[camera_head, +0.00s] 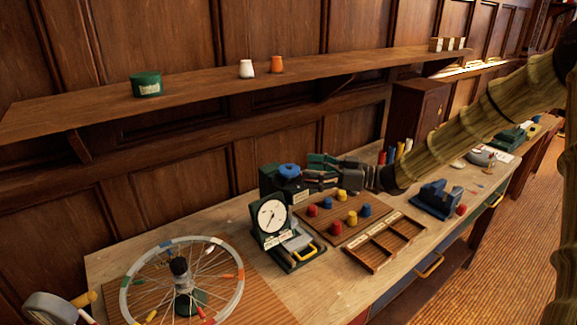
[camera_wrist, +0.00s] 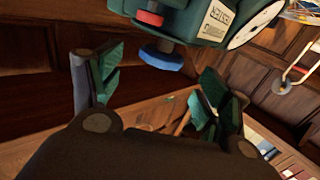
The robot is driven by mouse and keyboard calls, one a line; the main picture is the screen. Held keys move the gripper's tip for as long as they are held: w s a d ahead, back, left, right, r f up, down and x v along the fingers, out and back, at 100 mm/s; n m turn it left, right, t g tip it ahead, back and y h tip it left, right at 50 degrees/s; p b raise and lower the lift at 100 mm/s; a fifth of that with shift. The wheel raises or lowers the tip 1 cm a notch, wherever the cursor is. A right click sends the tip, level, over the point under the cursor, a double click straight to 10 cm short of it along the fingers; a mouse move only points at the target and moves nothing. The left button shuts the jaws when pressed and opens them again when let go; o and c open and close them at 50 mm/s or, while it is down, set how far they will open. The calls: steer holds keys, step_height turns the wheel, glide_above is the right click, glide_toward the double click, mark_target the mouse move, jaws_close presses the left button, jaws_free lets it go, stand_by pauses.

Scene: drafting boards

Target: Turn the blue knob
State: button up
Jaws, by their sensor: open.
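The blue knob (camera_head: 289,170) sits on top of a dark green box (camera_head: 270,182) on the bench, left of my gripper. In the wrist view, which looks upside down, the blue knob (camera_wrist: 161,56) shows on the green box (camera_wrist: 193,22), with a red part (camera_wrist: 150,18) beside it. My gripper (camera_head: 312,172) is open and empty, close to the right side of the knob. In the wrist view my gripper (camera_wrist: 158,88) has its fingers spread wide, with the knob ahead between their directions. I see no contact with the knob.
A dial scale (camera_head: 271,216) stands just in front of the box. A board of red, yellow and blue pegs (camera_head: 340,216) and a divided wooden tray (camera_head: 384,244) lie below my arm. A spoked wheel (camera_head: 181,284) is at left. A shelf (camera_head: 200,88) runs above.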

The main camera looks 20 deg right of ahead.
mark_target(289, 167)
steer(key=shift+p+x, duration=0.8)
steer(key=shift+x, duration=2.4)
steer(key=c, duration=1)
